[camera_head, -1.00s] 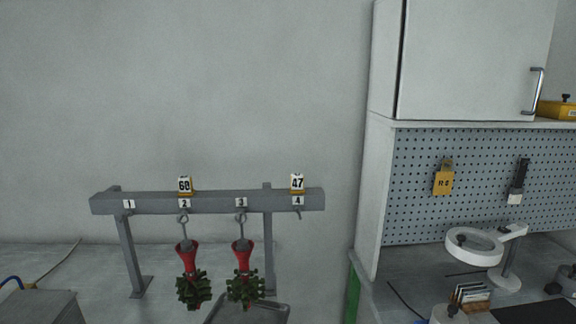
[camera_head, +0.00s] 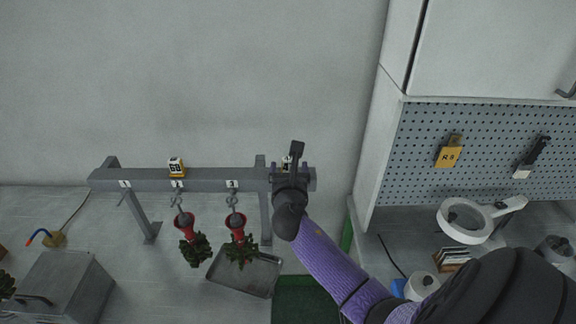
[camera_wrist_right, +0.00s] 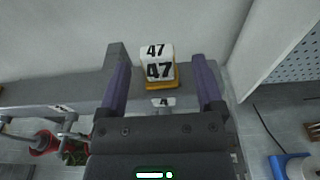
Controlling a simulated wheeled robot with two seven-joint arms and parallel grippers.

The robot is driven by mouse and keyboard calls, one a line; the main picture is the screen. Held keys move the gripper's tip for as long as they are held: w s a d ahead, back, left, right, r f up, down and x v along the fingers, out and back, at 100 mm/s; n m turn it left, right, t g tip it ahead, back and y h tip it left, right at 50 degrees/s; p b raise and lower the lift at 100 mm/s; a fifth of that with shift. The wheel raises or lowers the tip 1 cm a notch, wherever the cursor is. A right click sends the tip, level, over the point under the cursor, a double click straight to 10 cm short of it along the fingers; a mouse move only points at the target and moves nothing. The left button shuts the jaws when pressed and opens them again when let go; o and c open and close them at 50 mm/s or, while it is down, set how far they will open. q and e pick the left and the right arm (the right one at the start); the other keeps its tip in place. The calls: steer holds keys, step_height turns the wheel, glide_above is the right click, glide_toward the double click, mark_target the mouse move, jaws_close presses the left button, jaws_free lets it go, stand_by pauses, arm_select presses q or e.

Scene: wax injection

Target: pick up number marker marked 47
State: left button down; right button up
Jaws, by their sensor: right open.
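The number marker marked 47 (camera_wrist_right: 159,68) is a white block with black digits on a yellow base. It stands on the grey rail above hook label 4 (camera_wrist_right: 163,102). In the head view my right gripper (camera_head: 290,168) covers most of it. In the right wrist view my right gripper (camera_wrist_right: 164,78) is open, with one purple finger on each side of the marker and gaps between. I cannot tell whether the fingers reach level with it. My left gripper is not in view.
The grey rail (camera_head: 145,180) also carries marker 60 (camera_head: 176,167) above label 2. A white cabinet and pegboard (camera_head: 480,150) stand to the right.

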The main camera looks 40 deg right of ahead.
steer(key=shift+x, duration=1.2)
jaws_close()
